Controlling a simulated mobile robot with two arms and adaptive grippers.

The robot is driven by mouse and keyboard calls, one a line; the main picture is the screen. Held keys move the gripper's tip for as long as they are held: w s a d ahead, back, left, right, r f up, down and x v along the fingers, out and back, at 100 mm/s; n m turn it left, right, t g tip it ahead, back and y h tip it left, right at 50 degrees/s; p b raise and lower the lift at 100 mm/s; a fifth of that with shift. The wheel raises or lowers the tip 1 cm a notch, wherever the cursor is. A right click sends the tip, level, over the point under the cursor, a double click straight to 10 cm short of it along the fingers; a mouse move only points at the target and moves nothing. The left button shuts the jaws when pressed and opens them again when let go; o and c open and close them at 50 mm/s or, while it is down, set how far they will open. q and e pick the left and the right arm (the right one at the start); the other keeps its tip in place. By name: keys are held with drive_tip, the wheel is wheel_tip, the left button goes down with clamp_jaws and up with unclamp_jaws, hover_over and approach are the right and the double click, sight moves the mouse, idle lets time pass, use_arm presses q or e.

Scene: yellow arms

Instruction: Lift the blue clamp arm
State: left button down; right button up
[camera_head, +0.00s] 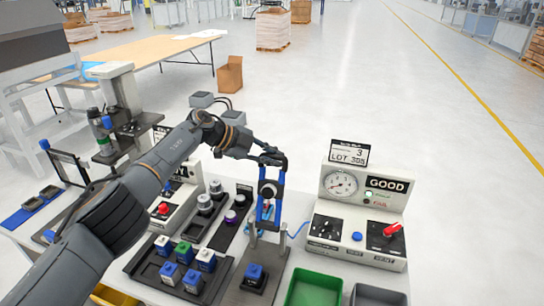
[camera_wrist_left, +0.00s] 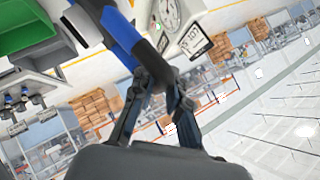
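The blue clamp arm (camera_head: 280,190) stands about upright on a grey fixture (camera_head: 266,250) in the middle of the bench in the head view. A round light part shows between its blue bars. My left gripper (camera_head: 271,159) is at its upper end. In the left wrist view, the blue clamp arm (camera_wrist_left: 112,32) comes in from the top left and its dark end lies between the converging fingers of my left gripper (camera_wrist_left: 158,78), which looks shut on it. The exact contact is partly hidden. My right gripper is not in view.
A test box (camera_head: 365,210) with a gauge and a lit GOOD sign stands to the right. A black tray (camera_head: 150,262) with several coloured-top blocks is at left front. A green bin (camera_head: 314,288) and a grey bin (camera_head: 378,295) sit at the front edge.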

use_arm(q)
drive_tip(key=c, duration=1.3)
unclamp_jaws()
drive_tip(key=shift+s+d, duration=0.15)
drive_tip(key=shift+d, duration=0.05)
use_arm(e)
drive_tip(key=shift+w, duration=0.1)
use_arm(q)
drive_tip(key=v, duration=1.2)
drive_tip(key=shift+a, duration=0.1)
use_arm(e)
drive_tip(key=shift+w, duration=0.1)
use_arm(q)
drive_tip(key=shift+f, duration=0.1)
